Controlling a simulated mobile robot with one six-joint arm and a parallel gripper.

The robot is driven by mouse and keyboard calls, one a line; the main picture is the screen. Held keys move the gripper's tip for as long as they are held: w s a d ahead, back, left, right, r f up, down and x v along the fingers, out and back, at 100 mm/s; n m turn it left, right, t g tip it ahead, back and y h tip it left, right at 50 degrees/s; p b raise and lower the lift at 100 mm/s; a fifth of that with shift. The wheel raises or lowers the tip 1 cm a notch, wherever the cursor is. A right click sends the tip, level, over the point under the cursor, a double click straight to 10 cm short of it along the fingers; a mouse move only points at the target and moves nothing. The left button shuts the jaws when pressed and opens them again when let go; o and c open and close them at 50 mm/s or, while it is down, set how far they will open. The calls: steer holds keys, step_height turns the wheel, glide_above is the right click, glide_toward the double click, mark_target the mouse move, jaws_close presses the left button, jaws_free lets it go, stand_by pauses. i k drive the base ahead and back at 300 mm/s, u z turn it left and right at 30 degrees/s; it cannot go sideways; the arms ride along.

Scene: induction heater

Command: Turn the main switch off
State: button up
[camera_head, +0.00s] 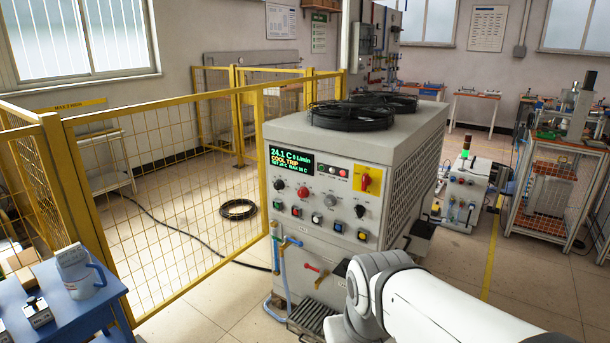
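The main switch appears to be the red rotary handle on a yellow plate (367,181), at the upper right of the front panel of the grey induction heater cabinet (325,150). The handle looks roughly upright, slightly tilted; its position marks are too small to read. The display (291,161) is lit, showing 24.1 C, 0 L/min and COOL TRIP. My white arm comes in from the lower right, below and in front of the cabinet, apart from the switch in the picture. My gripper cannot be made out; the arm's end is hidden behind its own links or out of frame.
Black and red knobs and several coloured buttons (337,227) share the panel. Pipes with red-handled valves (312,267) stick out below it.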

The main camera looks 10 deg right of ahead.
mark_target(366, 180)
steer(key=z, duration=0.1)
steer(key=i, duration=1.75)
steer(key=z, duration=0.3)
